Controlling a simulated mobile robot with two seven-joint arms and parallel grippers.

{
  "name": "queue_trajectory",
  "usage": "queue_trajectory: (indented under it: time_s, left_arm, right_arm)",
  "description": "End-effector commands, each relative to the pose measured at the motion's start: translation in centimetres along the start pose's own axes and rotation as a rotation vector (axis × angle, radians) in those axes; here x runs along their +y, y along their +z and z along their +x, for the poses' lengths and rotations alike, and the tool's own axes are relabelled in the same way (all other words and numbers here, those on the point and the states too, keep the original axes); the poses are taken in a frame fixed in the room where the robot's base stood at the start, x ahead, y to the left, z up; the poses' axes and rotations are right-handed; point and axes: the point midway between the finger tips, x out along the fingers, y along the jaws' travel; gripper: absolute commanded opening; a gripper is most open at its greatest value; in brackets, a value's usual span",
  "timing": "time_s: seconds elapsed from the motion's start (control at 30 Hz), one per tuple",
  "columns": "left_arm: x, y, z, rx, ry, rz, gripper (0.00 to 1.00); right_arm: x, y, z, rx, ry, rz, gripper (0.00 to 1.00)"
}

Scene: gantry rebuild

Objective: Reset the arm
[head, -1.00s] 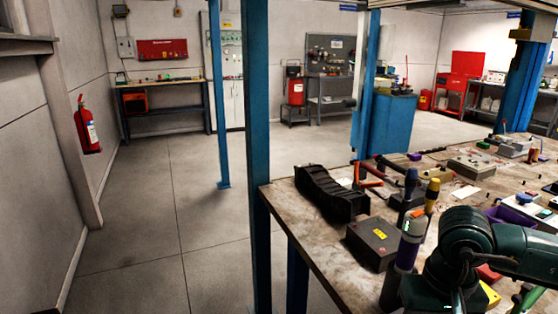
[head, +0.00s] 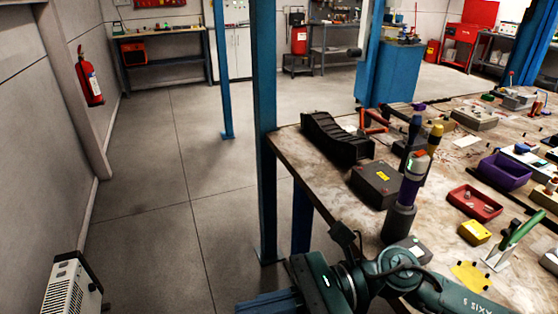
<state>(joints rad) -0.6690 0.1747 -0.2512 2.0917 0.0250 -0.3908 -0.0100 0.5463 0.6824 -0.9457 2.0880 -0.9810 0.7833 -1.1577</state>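A teal jointed arm (head: 372,277) marked "AXIS 5" comes in from the lower right in the head view, and I take it to be my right arm. It runs leftward past the near corner of the workbench (head: 310,160). Blue ribbed parts (head: 270,303) show at its left end, low in the picture and partly cut off by the bottom edge. I cannot make out two separate fingertips there or anything held. My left gripper is not in view.
The bench holds a black ribbed part (head: 338,138), a dark box (head: 376,184), an upright purple-and-grey tool (head: 404,205), a red tray (head: 474,203) and a purple bin (head: 503,172). A blue post (head: 265,130) stands at the bench corner. A white heater (head: 72,287) is lower left. The floor between is open.

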Motion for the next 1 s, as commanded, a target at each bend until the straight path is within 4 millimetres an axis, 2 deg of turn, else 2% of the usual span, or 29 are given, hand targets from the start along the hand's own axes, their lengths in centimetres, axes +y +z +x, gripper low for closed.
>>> queue_trajectory:
  time_s: [0.07, 0.13, 0.2, 0.27, 0.37, 0.43, 0.5, 0.63, 0.67, 0.7, 0.8, 0.9, 1.0]
  left_arm:
    - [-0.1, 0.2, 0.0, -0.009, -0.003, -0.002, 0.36]
    - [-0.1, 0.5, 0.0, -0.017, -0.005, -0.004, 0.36]
    - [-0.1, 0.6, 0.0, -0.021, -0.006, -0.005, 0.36]
    - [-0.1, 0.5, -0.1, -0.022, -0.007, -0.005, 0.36]
    - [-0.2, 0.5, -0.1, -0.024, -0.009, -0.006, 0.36]
    - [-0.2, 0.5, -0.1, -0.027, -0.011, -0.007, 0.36]
    - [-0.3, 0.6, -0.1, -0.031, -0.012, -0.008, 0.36]
    - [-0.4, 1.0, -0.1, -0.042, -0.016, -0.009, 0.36]
    - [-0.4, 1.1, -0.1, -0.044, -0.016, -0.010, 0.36]
    - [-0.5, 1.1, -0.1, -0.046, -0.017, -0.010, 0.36]
    - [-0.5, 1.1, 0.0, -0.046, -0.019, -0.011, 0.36]
    - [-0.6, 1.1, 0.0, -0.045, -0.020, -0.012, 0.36]
    - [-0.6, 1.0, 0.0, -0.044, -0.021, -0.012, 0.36]
  right_arm:
    - [-1.4, 1.9, 0.4, -0.235, -0.099, 0.292, 0.00]
    - [-3.4, 2.7, -0.5, -0.439, -0.180, 0.561, 0.00]
    - [-5.4, 2.3, -2.2, -0.646, -0.254, 0.838, 0.00]
    - [-7.1, 1.0, -4.1, -0.829, -0.312, 1.079, 0.00]
    - [-8.9, -3.4, -7.8, -1.147, -0.399, 1.480, 0.00]
    - [-8.9, -8.0, -10.3, -1.386, -0.453, 1.753, 0.00]
    - [-7.9, -12.8, -12.4, -1.619, -0.496, 1.990, 0.00]
    - [-4.2, -20.3, -14.6, -1.991, -0.552, 2.298, 0.00]
    - [-3.3, -21.7, -14.9, 2.020, 0.550, -2.298, 0.00]
    - [-2.2, -23.2, -15.2, 1.977, 0.524, -2.208, 0.00]
    - [0.1, -25.9, -15.5, 1.902, 0.482, -2.048, 0.00]
    - [1.3, -27.1, -15.6, 1.864, 0.461, -1.969, 0.00]
    - [1.7, -27.4, -15.7, 1.854, 0.454, -1.947, 0.00]
